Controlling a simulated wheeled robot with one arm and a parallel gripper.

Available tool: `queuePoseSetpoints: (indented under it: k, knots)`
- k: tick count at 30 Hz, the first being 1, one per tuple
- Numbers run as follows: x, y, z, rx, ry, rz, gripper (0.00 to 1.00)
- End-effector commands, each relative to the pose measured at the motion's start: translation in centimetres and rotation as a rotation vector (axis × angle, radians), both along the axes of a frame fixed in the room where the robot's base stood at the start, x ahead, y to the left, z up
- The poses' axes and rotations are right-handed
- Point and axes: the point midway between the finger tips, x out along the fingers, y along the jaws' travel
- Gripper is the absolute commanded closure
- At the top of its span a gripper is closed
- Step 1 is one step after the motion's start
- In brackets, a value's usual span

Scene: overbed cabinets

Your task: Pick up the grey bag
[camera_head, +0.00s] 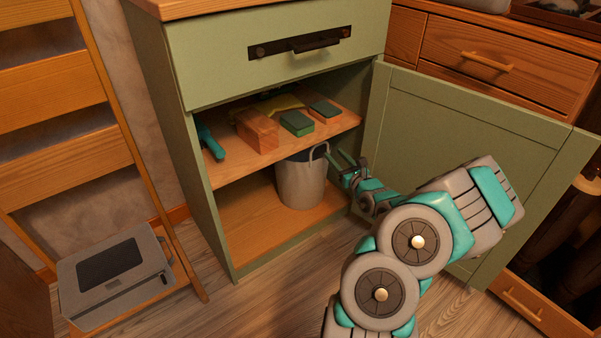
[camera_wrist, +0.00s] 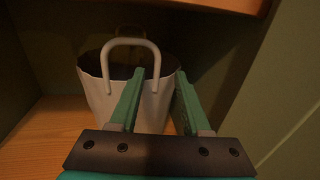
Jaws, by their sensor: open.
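The grey bag (camera_head: 301,182) stands upright on the lower floor of the open green cabinet, below its middle shelf. In the wrist view the bag (camera_wrist: 152,108) shows a looped handle rising over its near rim and a dark inside. My gripper (camera_head: 341,164) is at the bag's right side near the rim, inside the cabinet opening. In the wrist view my gripper (camera_wrist: 157,78) has its two green fingers apart, with the handle loop mostly left of and around the left fingertip's line. Whether a finger touches the bag I cannot tell.
The middle shelf (camera_head: 235,165) above the bag holds a wooden block (camera_head: 257,131), a green block (camera_head: 296,122) and other items. The open cabinet door (camera_head: 450,150) stands right of my arm. A grey case (camera_head: 115,275) lies at the left.

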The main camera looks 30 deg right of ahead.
Motion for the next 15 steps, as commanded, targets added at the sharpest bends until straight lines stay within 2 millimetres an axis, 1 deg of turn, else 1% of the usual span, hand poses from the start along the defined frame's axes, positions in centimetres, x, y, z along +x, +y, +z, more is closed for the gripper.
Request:
queuePoseSetpoints:
  k: [4, 9, 12, 15]
  knots:
    - [1.8, 0.2, -0.4, -0.003, 0.001, 0.005, 0.53]
    - [4.0, 0.0, -0.6, -0.005, 0.004, 0.003, 0.53]
    - [4.8, -0.1, -0.5, -0.002, 0.002, 0.002, 0.53]
    - [5.1, -0.1, -0.5, -0.001, 0.001, 0.003, 0.53]
